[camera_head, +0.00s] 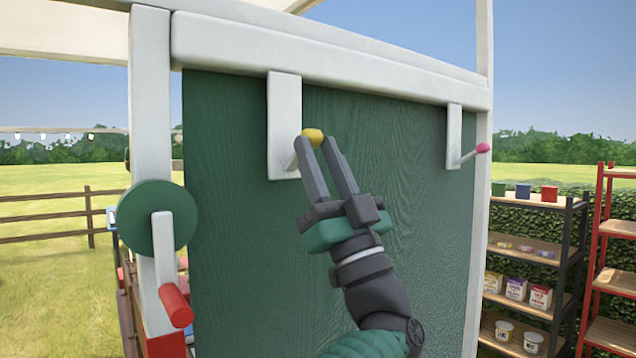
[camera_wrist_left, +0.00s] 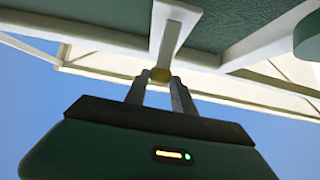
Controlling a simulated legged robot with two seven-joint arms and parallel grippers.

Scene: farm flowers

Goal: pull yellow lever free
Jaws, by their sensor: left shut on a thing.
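The yellow lever knob (camera_head: 312,135) sits at the end of a short rod on a white bracket (camera_head: 284,110), which is fixed to the green panel. My left gripper (camera_head: 320,143) reaches up from below and is shut on the yellow knob. In the left wrist view the knob (camera_wrist_left: 160,75) shows between the two fingertips, below the white bracket (camera_wrist_left: 172,30). Part of the knob is hidden by the fingers. My right gripper is in neither view.
A pink-tipped lever (camera_head: 483,148) sticks out of a second white bracket at the right. A green disc (camera_head: 157,218) and a red-ended crank handle (camera_head: 176,305) are on the left post. Shelves (camera_head: 530,250) with goods stand at the right.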

